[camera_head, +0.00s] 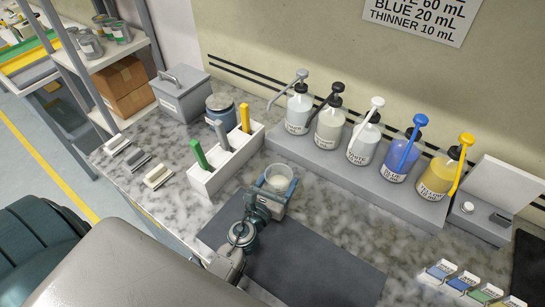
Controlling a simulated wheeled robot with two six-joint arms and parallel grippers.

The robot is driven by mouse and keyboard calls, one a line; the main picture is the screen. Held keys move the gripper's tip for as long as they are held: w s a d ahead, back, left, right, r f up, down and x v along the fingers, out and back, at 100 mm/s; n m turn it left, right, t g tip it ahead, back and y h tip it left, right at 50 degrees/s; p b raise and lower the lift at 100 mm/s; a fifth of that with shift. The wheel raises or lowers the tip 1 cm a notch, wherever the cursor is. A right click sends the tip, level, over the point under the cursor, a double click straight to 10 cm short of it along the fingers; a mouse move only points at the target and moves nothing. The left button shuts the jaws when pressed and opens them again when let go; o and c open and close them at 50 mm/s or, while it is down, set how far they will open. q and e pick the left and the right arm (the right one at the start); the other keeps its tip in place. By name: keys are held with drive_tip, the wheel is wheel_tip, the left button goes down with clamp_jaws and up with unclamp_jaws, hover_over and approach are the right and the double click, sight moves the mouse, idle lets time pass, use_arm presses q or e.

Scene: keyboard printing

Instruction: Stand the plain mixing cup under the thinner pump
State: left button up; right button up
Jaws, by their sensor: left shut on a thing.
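A pale, translucent plain mixing cup (281,176) is upright between the fingers of my left gripper (276,185). The gripper is shut on it, at the back edge of the dark mat, in front of the pump stand. The gripper hides the cup's lower part, so I cannot tell whether it touches the surface. Several pump bottles stand in a row on a grey stand (318,160). Their pumps are grey (299,77), black (336,88), white (375,105), blue (419,122) and yellow (465,140). The small labels do not clearly show which is thinner. My right gripper is not in view.
A white rack (213,178) with green, grey and yellow handled tools stands left of the cup. The dark mat (320,255) is clear at right. A white-lidded device (490,208) ends the pump row.

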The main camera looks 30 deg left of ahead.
use_arm(q)
drive_tip(key=w+a, duration=0.5)
drive_tip(key=shift+w+f, duration=0.15)
drive_tip(key=shift+f, duration=0.05)
drive_tip(key=w+a, duration=0.1)
drive_tip(key=w, duration=0.1)
drive_tip(key=shift+w+a+f, duration=0.3)
drive_tip(key=shift+w+a, duration=0.1)
drive_tip(key=shift+w+a+b, duration=0.3)
drive_tip(key=shift+w+a, duration=0.15)
drive_tip(key=shift+w, duration=0.15)
drive_tip(key=shift+w+a, duration=0.3)
drive_tip(key=shift+w, duration=0.1)
wheel_tip(320, 180, down, 4)
drive_tip(key=b, duration=0.3)
drive_tip(key=shift+b, duration=0.4)
drive_tip(key=shift+r, duration=0.2)
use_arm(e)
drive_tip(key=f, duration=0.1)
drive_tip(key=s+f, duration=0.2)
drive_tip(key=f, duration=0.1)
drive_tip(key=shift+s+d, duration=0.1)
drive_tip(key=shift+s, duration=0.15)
use_arm(q)
drive_tip(key=shift+s, duration=0.1)
